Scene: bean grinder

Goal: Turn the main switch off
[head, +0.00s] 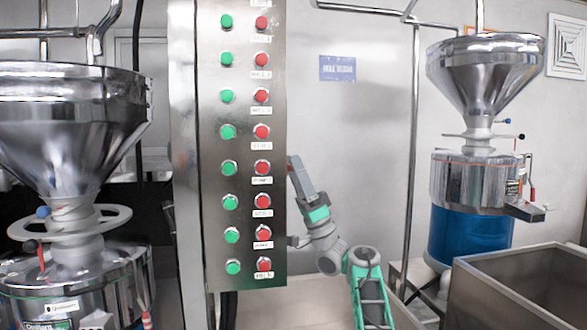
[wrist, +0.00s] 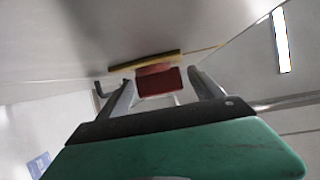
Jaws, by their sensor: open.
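The main switch appears as a red block-shaped handle (wrist: 158,82) on a yellow backing plate (wrist: 146,62) in the wrist view. It is fixed to a flat grey metal surface. My gripper (wrist: 164,93) is open, with one finger on either side of the red handle. I cannot tell whether the fingers touch it. In the head view my arm (head: 330,252) reaches up to the right edge of the steel control panel (head: 210,274). The panel's right side, the fingertips and most of the switch cannot be made out there.
The panel's front carries a column of green buttons (head: 228,132) and a column of red buttons (head: 262,132). Steel grinders with funnels stand at left (head: 65,125) and right (head: 485,75). A vertical pipe (head: 412,150) and a steel bin (head: 520,285) are to the right.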

